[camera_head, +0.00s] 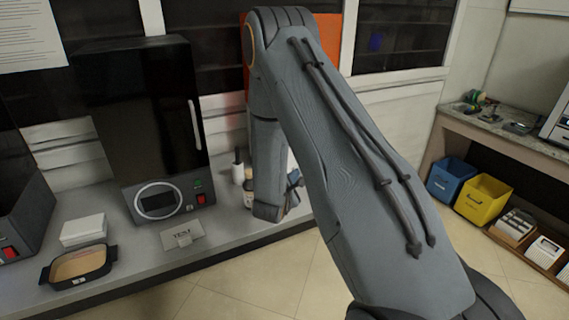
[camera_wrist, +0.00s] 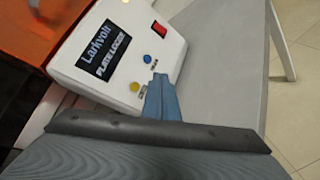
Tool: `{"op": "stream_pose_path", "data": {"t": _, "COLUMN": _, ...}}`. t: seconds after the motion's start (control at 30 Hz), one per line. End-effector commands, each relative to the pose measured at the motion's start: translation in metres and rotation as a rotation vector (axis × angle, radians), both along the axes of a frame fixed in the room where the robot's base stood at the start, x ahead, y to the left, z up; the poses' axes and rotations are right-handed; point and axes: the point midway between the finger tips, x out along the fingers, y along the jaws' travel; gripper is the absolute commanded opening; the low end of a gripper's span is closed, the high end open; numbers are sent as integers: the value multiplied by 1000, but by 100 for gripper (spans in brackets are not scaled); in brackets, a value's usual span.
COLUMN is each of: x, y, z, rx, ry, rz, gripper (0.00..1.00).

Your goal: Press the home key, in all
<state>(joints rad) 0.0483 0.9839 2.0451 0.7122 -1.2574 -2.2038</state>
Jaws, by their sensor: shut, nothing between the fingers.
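A white device with a sloped panel (camera_wrist: 110,88) fills the upper middle of the wrist view. Its dark screen (camera_wrist: 97,47) reads "Larkvolt PLATE LODGE". Below the screen are a blue button (camera_wrist: 148,59) and a yellow button (camera_wrist: 134,87); their small labels are not legible, so I cannot tell which is the home key. My gripper (camera_wrist: 160,80) is shut and empty, its tips at the panel's lower edge, just below the blue button and right of the yellow one. I cannot tell whether it touches the panel. In the head view my arm hides most of this device.
A red switch (camera_wrist: 159,29) is at the panel's upper right. An orange part (camera_wrist: 40,25) adjoins the device. In the head view, a black cabinet (camera_head: 135,100), a TEST card (camera_head: 182,235) and a black-rimmed tray (camera_head: 80,266) are on the bench, left of my arm.

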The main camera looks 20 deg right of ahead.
Motion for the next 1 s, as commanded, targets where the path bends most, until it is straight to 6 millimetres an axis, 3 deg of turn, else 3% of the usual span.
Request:
{"op": "stream_pose_path", "data": {"t": 0.4, "x": 50, "y": 2, "z": -1, "rx": 1, "ry": -1, "rz": 1, "gripper": 0}}
{"op": "stream_pose_path", "data": {"t": 1.0, "x": 59, "y": 2, "z": 0, "rx": 1, "ry": 1, "rz": 0, "gripper": 0}}
